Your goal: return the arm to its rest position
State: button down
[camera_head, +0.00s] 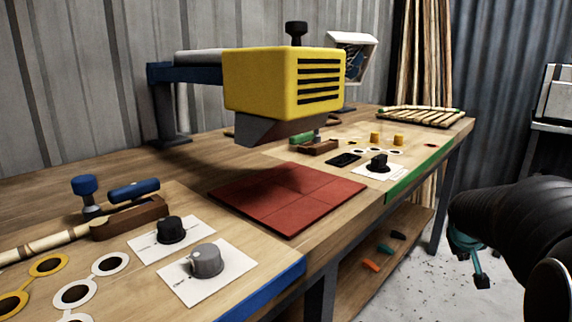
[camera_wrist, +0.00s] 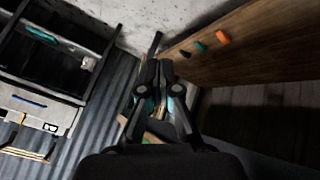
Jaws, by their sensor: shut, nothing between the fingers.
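My gripper (camera_head: 474,262) hangs at the right edge of the head view, beside the workbench and clear of it. Part of it is hidden behind my dark arm. In the wrist view my gripper (camera_wrist: 157,98) has its fingers together with nothing between them. The workbench (camera_head: 225,168) stands to the left of my arm, with the yellow heater head (camera_head: 285,82) above red tiles (camera_head: 290,200).
Two dials, a grey one (camera_head: 206,260) and a black one (camera_head: 170,230), sit near the bench's blue front edge. A lower shelf (camera_head: 385,262) holds small coloured tools. Rattan poles (camera_head: 432,50) lean at the back. Speckled floor (camera_head: 420,295) is open beside the bench.

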jog(key=s+a+n+y, duration=0.1)
jog(key=s+a+y, duration=0.4)
jog(key=s+a, duration=1.9)
jog(key=shift+s+a+f, duration=0.25)
jog(key=shift+s+a, duration=0.1)
jog(key=shift+a, duration=0.75)
